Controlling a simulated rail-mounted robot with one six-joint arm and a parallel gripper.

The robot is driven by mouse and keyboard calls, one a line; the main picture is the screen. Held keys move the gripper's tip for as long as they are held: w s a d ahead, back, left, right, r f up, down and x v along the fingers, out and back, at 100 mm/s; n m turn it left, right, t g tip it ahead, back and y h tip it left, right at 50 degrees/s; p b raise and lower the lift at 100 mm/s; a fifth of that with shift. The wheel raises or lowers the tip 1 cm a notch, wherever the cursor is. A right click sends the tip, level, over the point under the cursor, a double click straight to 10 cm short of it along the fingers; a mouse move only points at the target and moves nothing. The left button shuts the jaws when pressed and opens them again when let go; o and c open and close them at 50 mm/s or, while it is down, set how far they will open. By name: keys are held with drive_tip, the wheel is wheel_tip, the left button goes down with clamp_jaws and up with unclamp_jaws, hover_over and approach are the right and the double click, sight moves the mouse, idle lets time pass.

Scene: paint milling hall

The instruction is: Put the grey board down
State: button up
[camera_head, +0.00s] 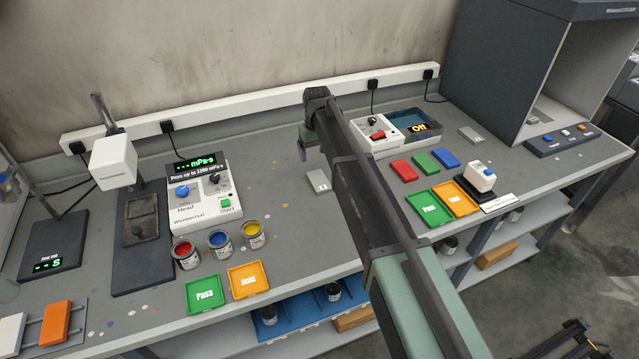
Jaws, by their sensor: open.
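A small light grey board (318,182) lies flat on the grey bench (285,215), just left of my arm. A similar light grey board (470,134) lies farther right, near the blue tray. I cannot tell which of them is the task's board. My gripper (303,155) is at the far end of my arm, above the bench and a little behind the nearer board. It is open, and no board shows in it. The arm hides much of the gripper and part of the bench.
A viscometer console (198,195) and paint cans (220,243) stand left, behind green Pass (205,294) and orange Hold (249,281) trays. Right of my arm are red (403,171), green (426,163) and blue (446,157) boards and a grey booth (520,75). Bench between console and arm is mostly clear.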

drive_tip(key=b, duration=0.6)
hover_over(319, 180)
drive_tip(key=f, duration=0.6)
drive_tip(key=shift+w+a, duration=0.1)
drive_tip(key=shift+a, duration=0.1)
drive_tip(key=f+b, duration=0.5)
drive_tip(key=shift+d+f, duration=0.1)
drive_tip(key=shift+d, duration=0.1)
drive_tip(key=shift+r, duration=0.25)
drive_tip(key=shift+c, duration=0.4)
drive_tip(key=c, duration=1)
